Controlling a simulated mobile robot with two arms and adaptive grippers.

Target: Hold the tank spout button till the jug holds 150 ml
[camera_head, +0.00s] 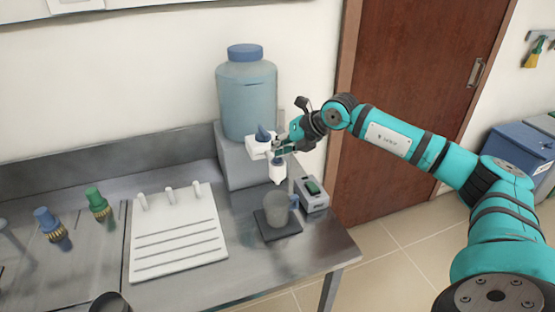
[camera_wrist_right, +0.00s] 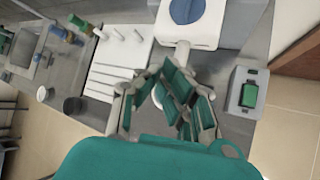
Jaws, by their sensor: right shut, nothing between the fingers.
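The tank (camera_head: 247,100) is a translucent blue bottle with a blue cap on a grey stand. Its white spout housing (camera_head: 257,150) carries a blue button (camera_head: 263,133); the button also shows in the right wrist view (camera_wrist_right: 187,10). A white nozzle (camera_head: 277,170) hangs above the grey translucent jug (camera_head: 277,208), which stands upright on a dark pad (camera_head: 265,228). Its liquid level cannot be read. My right gripper (camera_head: 279,147) is shut and empty, close beside the housing; I cannot tell whether it touches. It also shows in the right wrist view (camera_wrist_right: 165,72). My left gripper is out of view.
A grey box with a green switch (camera_head: 312,194) stands right of the jug. A white drying rack (camera_head: 178,235) and blue and green brushes (camera_head: 98,204) lie to the left. The metal bench (camera_head: 335,248) ends just right of the switch box.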

